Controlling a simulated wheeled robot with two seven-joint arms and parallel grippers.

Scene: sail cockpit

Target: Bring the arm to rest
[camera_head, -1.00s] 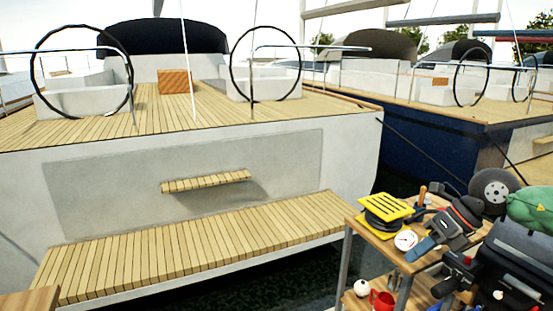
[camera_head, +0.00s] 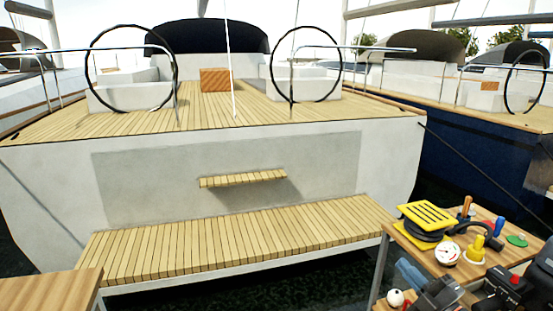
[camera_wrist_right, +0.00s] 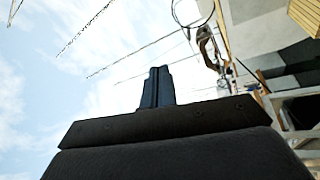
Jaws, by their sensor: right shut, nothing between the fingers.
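My right gripper (camera_head: 408,271) shows at the lower right of the head view, in front of the wooden trolley. Its blue fingers point up and to the left, with the dark wrist body behind them. In the right wrist view the two fingers (camera_wrist_right: 157,88) stand side by side, pressed together, against the sky. Nothing is between them. My left gripper is not in view.
The wooden trolley (camera_head: 393,236) holds a yellow-topped reel (camera_head: 427,213), a round white gauge (camera_head: 446,255) and a yellow object (camera_head: 477,248). The slatted stern platform (camera_head: 240,236) is clear. A wooden surface (camera_head: 45,291) is at lower left.

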